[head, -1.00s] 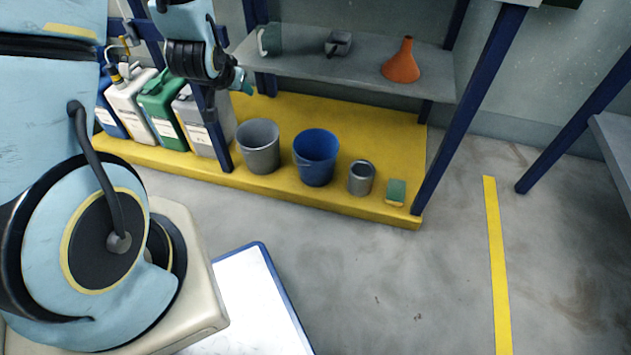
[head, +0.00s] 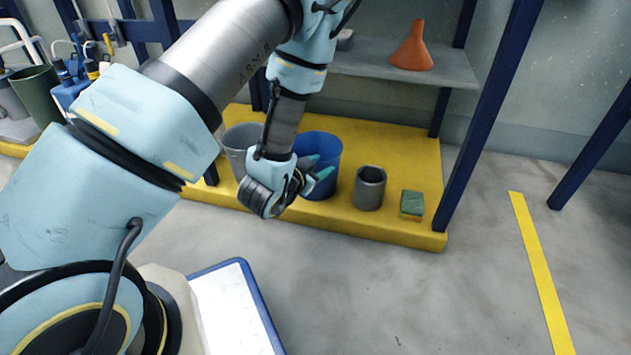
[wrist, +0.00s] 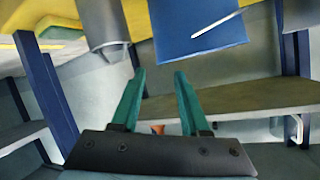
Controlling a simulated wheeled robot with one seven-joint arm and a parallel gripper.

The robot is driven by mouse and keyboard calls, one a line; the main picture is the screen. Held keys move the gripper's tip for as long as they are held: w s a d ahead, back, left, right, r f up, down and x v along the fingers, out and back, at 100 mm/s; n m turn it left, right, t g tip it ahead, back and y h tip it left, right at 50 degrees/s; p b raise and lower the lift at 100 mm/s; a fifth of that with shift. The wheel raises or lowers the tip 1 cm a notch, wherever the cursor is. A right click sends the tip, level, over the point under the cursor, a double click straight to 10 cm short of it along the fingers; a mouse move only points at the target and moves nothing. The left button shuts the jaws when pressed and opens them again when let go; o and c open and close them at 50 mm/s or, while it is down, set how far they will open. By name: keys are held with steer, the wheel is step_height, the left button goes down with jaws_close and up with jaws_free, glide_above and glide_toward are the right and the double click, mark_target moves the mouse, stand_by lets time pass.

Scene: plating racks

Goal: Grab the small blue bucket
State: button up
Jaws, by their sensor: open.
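The blue bucket (head: 325,147) stands upright on the yellow bottom shelf, between a grey bucket and a grey can. My gripper (head: 323,168) is in front of it in the head view and hides part of its lower left side. In the wrist view, which is upside down, the blue bucket (wrist: 200,28) shows at the top with its thin pale handle against its side. My gripper (wrist: 160,72) is open with nothing between its teal fingers. The bucket lies beyond the fingertips, apart from them in that view.
The grey bucket (head: 238,145) is close on the left, partly behind my arm. The grey can (head: 369,189) and green-yellow sponge (head: 411,204) stand to the right. A grey shelf (head: 440,72) with an orange funnel (head: 412,50) is above. A blue post (head: 487,120) bounds the right.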

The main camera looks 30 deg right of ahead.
mark_target(335, 158)
steer(key=b+x, duration=0.1)
steer(key=x, duration=0.2)
steer(key=shift+w+d+f, duration=0.1)
steer(key=shift+d+f, duration=0.05)
steer(key=b+x, duration=0.3)
steer(key=x, duration=0.1)
steer(key=shift+d+f, duration=0.1)
steer(key=shift+f, duration=0.15)
steer(key=shift+w+d+b, duration=0.3)
steer(key=shift+d+b, duration=0.05)
steer(key=shift+d, duration=0.05)
steer(key=c, duration=0.7)
jaws_close()
steer(key=shift+a+f, duration=0.1)
steer(key=shift+f, duration=0.05)
